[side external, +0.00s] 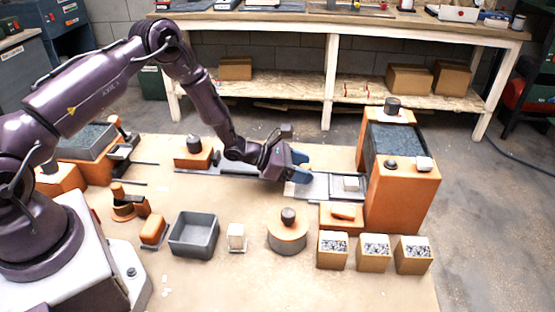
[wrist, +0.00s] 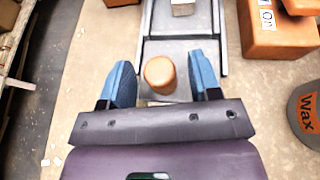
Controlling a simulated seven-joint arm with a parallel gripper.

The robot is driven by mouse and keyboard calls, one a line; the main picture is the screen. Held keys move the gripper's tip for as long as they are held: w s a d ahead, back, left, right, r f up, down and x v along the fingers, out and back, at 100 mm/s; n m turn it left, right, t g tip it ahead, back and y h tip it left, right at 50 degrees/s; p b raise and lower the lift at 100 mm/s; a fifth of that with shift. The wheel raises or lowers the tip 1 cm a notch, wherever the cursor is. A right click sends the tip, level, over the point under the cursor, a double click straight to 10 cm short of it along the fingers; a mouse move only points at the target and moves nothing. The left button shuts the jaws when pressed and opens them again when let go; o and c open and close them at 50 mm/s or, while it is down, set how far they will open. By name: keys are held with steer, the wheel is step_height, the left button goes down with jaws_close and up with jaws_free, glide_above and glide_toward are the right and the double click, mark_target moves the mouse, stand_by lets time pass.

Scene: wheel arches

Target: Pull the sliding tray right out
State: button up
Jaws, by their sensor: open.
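The sliding tray (side external: 318,187) is a flat grey tray on rails, reaching left from a tall orange housing (side external: 405,195) with a dark speckled top. A pale block (side external: 351,184) sits on it near the housing. In the wrist view the tray (wrist: 190,48) runs away from me, with an orange round knob (wrist: 160,75) at its near end. My gripper (side external: 301,166) is at the tray's left end. In the wrist view my gripper (wrist: 163,70) is open, its blue fingers on either side of the knob, with gaps showing. In the side view the knob is hidden.
A grey open bin (side external: 194,234) is front left. In the wrist view, a grey "Wax" container (wrist: 305,115) is at right; bare bench lies left of the tray.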

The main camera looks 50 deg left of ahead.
steer(key=v, duration=1)
steer(key=shift+s, duration=0.1)
steer(key=shift+f, duration=0.1)
steer(key=w+d+m+g+h, duration=0.1)
steer(key=d+m, duration=0.1)
steer(key=d, duration=0.1)
steer(key=w+d+r+m+g+h, duration=0.1)
steer(key=d+m, duration=0.1)
steer(key=d, duration=0.1)
steer(key=w+d+r+m+g+h, duration=0.1)
steer(key=d+m, duration=0.2)
steer(key=shift+g, duration=0.3)
steer(key=d+r+m+g+y, duration=0.1)
steer(key=d+m+g+y, duration=0.1)
steer(key=d+m+g, duration=0.6)
steer(key=w+a+r+m+y, duration=0.4)
steer(key=w+a+m+y, duration=0.1)
steer(key=a+m+y, duration=0.5)
steer(key=shift+t+h, duration=0.4)
steer(key=shift+h, duration=0.2)
steer(key=f, duration=0.8)
steer(key=a+f, duration=0.1)
steer(key=f, duration=0.3)
steer(key=shift+w+f, duration=0.1)
steer(key=shift+w, duration=0.05)
steer(key=shift+c, duration=0.2)
